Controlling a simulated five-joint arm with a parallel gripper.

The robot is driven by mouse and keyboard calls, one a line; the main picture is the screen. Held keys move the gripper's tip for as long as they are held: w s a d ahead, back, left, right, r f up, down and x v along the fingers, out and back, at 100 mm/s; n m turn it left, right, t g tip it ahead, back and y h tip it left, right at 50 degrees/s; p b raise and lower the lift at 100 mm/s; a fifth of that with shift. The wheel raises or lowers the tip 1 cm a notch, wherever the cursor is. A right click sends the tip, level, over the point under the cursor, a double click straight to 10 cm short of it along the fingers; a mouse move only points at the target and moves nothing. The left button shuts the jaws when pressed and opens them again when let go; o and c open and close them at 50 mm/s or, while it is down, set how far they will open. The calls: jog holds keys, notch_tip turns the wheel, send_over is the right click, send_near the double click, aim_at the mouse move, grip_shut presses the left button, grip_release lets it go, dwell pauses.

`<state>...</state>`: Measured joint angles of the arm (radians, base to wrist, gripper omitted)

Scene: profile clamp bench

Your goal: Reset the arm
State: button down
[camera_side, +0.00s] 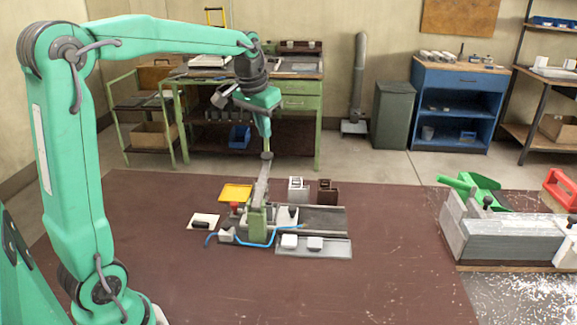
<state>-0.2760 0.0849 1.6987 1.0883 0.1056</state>
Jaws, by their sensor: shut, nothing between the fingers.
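My gripper (267,156) hangs at the end of the green arm, pointing down above the back of the clamp fixture. It is small in the picture; its fingers look closed, with nothing seen between them. The clamp fixture (258,222) stands on the brown table (130,270) below and slightly in front of it, with a grey bar rising toward the gripper. I cannot tell whether the gripper touches the bar's upper end.
A yellow tray (236,192), a white block (298,189) and a dark brown block (327,191) stand around the fixture. A light grey tray (313,249) with two pale pieces lies in front. A large grey vise-like block (500,238) is at the right. The table's front left is clear.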

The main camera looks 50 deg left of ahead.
jog(key=s+d+f+m+t, duration=0.1)
jog(key=s+d+f, duration=0.1)
jog(key=s+d, duration=0.4)
jog(key=s+d+f+m+t, duration=0.1)
jog(key=s+d, duration=0.5)
jog(key=s, duration=0.9)
jog(key=shift+d+f+t+h, duration=0.15)
jog(key=shift+f+t+h, duration=0.25)
jog(key=shift+f, duration=0.1)
